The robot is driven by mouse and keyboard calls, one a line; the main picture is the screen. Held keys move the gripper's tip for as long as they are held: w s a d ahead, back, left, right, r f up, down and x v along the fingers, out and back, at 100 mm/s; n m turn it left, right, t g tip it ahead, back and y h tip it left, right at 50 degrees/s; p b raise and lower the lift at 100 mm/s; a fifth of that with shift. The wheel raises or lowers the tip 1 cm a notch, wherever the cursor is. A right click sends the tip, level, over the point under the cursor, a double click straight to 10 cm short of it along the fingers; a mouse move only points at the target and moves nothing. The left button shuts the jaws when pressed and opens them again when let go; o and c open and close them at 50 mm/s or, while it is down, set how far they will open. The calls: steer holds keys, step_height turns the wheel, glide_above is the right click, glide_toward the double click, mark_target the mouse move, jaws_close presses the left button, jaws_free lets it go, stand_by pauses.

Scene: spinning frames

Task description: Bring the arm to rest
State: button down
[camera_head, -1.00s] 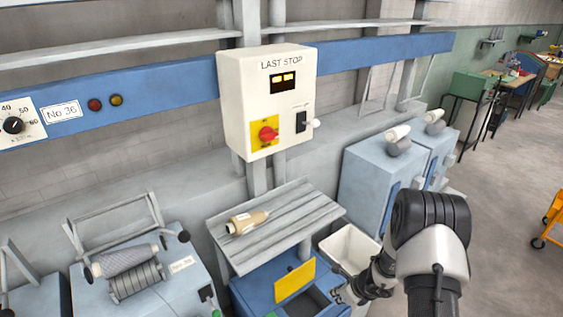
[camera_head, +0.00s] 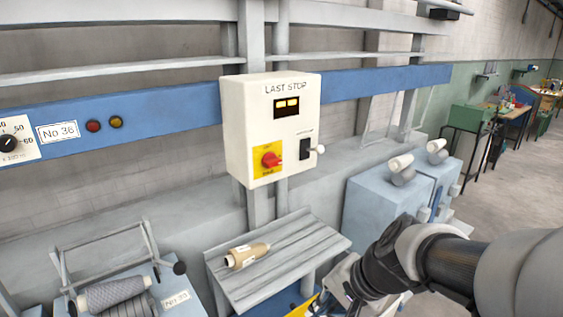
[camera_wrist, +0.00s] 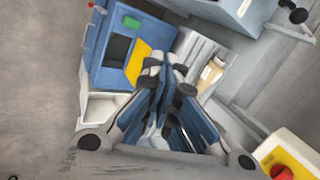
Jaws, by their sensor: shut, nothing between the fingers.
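My gripper (camera_wrist: 164,70) is shut and empty in the wrist view. Its fingertips are together, pointing toward the slatted shelf and the blue machine with a yellow panel (camera_wrist: 138,62). In the head view my arm enters from the right edge, and its wrist is low, at the right front of the shelf (camera_head: 285,265). The gripper's end there is partly cut off by the bottom edge. I cannot tell its exact distance from the shelf.
A tan bobbin (camera_head: 247,255) lies on the shelf. Above it is the white LAST STOP box (camera_head: 238,120) with a red knob (camera_head: 271,159). Light-blue cabinets (camera_head: 375,205) stand at the right behind my arm. A white bin (camera_wrist: 98,108) shows in the wrist view. Open floor lies far right.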

steer(key=s+d+r+n+h+b, duration=0.1)
steer(key=s+d+n+h, duration=0.1)
steer(key=s, duration=0.6)
steer(key=s+d+n+h+b, duration=0.1)
steer(key=s+d+n+h, duration=0.1)
steer(key=s+d+n, duration=0.2)
steer(key=s+n, duration=0.2)
steer(key=s, duration=0.2)
steer(key=shift+s+d+r+t, duration=0.2)
steer(key=shift+d+r+t, duration=0.1)
steer(key=shift+r+t, duration=0.1)
